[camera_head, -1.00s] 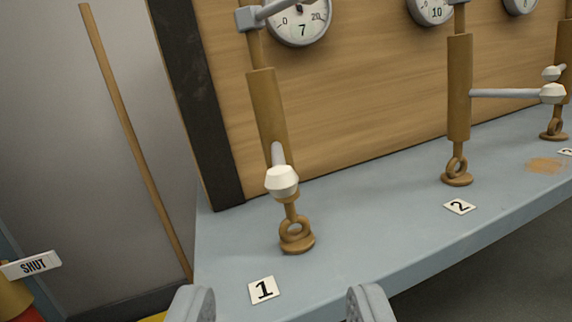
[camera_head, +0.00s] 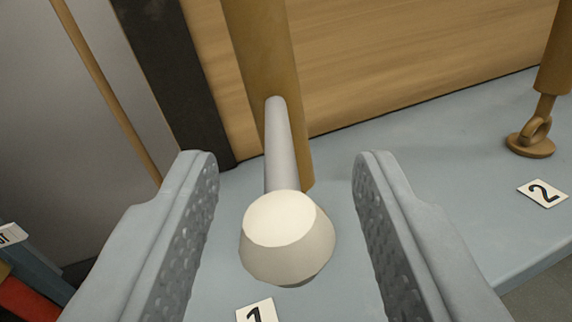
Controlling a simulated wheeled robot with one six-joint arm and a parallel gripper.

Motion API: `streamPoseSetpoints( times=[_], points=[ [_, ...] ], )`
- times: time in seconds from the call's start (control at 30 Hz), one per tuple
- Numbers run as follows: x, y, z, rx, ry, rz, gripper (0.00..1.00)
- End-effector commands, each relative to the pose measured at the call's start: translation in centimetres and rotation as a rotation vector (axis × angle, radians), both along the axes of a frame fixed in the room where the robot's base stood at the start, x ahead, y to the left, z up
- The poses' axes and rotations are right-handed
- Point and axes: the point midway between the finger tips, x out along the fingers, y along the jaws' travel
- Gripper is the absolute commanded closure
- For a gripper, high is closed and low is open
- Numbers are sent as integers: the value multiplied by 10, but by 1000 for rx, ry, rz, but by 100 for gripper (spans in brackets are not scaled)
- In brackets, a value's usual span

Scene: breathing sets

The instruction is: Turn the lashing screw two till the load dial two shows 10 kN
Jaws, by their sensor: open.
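Lashing screw two is the brown cylinder (camera_head: 556,60) at the right edge, with its ring foot (camera_head: 532,138) on the grey-blue shelf and the label 2 (camera_head: 542,193) in front of it. Its handle and load dial two are out of view. My gripper (camera_head: 282,165) is open. Its two fingers stand either side of the white knob (camera_head: 285,235) and grey handle bar (camera_head: 277,140) of lashing screw one (camera_head: 262,60). I cannot tell whether the fingers touch the knob; gaps show on both sides.
The label 1 (camera_head: 257,311) lies at the bottom, partly cut off. A wooden panel (camera_head: 400,60) with a dark post (camera_head: 175,80) stands behind the shelf (camera_head: 420,150). A brown pole (camera_head: 110,90) leans at the left. The shelf between the two screws is clear.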

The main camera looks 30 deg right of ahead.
Motion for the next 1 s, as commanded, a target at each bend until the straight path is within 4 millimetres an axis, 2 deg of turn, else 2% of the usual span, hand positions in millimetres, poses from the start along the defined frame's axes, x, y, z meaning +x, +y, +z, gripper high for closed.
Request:
streamPoseSetpoints(
  times=[0.2,0.4,0.43,0.67,1.0],
  points=[
    [0,0,0,0,0,0,58],
    [0,0,0,0,0,0,97],
    [0,0,0,0,0,0,100],
    [-1,-2,0,0,0,12,100],
    [-8,-19,1,-1,-3,169,100]
  ],
)
